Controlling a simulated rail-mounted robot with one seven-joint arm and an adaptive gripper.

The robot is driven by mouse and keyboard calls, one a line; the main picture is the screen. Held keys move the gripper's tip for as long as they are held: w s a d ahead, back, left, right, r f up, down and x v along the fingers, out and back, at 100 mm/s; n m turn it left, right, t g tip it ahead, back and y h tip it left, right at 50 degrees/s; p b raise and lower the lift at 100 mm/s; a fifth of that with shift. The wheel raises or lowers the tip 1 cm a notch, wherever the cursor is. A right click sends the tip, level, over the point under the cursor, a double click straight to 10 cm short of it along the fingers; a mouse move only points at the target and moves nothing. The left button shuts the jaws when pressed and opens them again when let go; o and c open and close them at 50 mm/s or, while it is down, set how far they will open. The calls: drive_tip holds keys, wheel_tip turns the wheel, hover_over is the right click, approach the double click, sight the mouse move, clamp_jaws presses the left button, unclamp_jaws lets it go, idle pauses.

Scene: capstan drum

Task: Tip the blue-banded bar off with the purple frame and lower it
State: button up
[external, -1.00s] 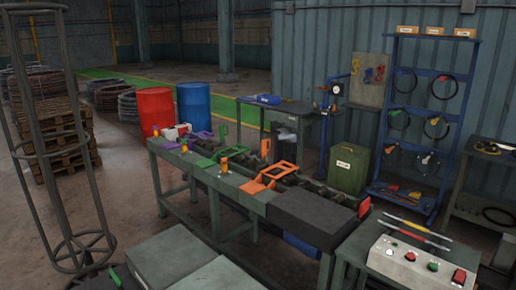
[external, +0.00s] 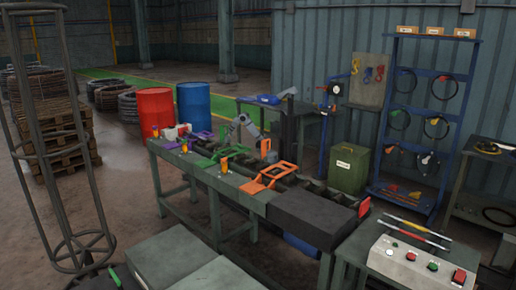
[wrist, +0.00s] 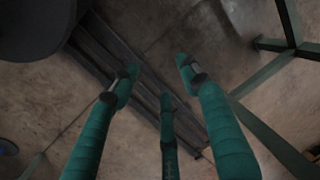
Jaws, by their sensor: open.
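The purple frame (external: 201,136) lies at the far left end of the green bench, with a purple plate (external: 172,145) near it. A green frame (external: 228,151) and an orange frame (external: 267,178) stand further along the bench. I cannot pick out a blue-banded bar in either view. My grey arm (external: 242,126) is bent over the back of the bench, between the purple and orange frames. In the wrist view my gripper (wrist: 160,82) has its teal fingers spread, with nothing between them. Dark parallel rails and floor show below it.
The bench (external: 180,185) carries a dark block (external: 305,215) at its right end. Red (external: 155,110) and blue (external: 194,104) drums stand behind its left end. A control box (external: 420,262) with two banded rods stands at the front right. Green legs (wrist: 270,135) show in the wrist view.

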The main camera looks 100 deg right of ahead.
drive_tip(key=s+d+r+m+y+p, duration=0.1)
drive_tip(key=d+r+m+y+p, duration=0.1)
drive_tip(key=d+r+m+p, duration=0.55)
drive_tip(key=m+t+y+p, duration=0.45)
drive_tip(key=m+t, duration=0.75)
drive_tip(key=m, duration=1.7)
approach(208, 133)
drive_tip(key=shift+y, duration=0.75)
drive_tip(key=b+x, duration=0.1)
drive_tip(key=x, duration=0.2)
drive_tip(key=d+x, duration=0.1)
drive_tip(key=x, duration=0.2)
drive_tip(key=f+b+x, duration=0.1)
drive_tip(key=x, duration=0.2)
drive_tip(key=shift+w+d+b, duration=0.2)
drive_tip(key=shift+w+b, duration=0.1)
drive_tip(key=shift+w, duration=0.2)
drive_tip(key=c, duration=1.2)
clamp_jaws()
